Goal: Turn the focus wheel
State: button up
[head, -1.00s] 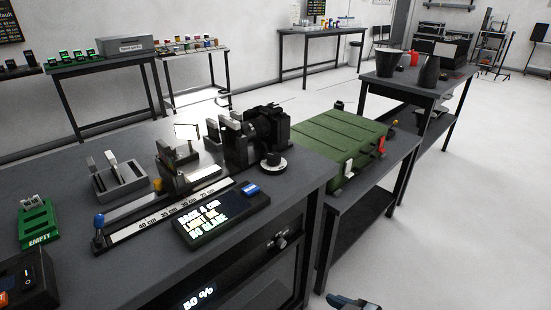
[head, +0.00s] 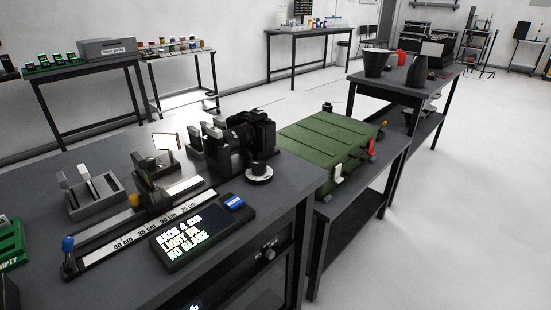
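A round black knob on a white ring (head: 259,172), which looks like the focus wheel, sits at the right front of the bench beside the camera. The black camera (head: 252,133) stands behind it on a dark mount, its lens toward the left. Nothing touches the knob. My gripper is not in view.
A ruler rail (head: 150,228) with centimetre marks and a blue-tipped lever (head: 68,244) lies left of the knob. A display box (head: 203,232) with a blue button is in front. A green case (head: 330,142) stands on the lower table to the right. Open floor lies at the right.

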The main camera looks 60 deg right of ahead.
aim_at(259, 166)
jog(key=l+z, duration=0.45)
jog(key=i+l+z, duration=0.2)
jog(key=z, duration=0.3)
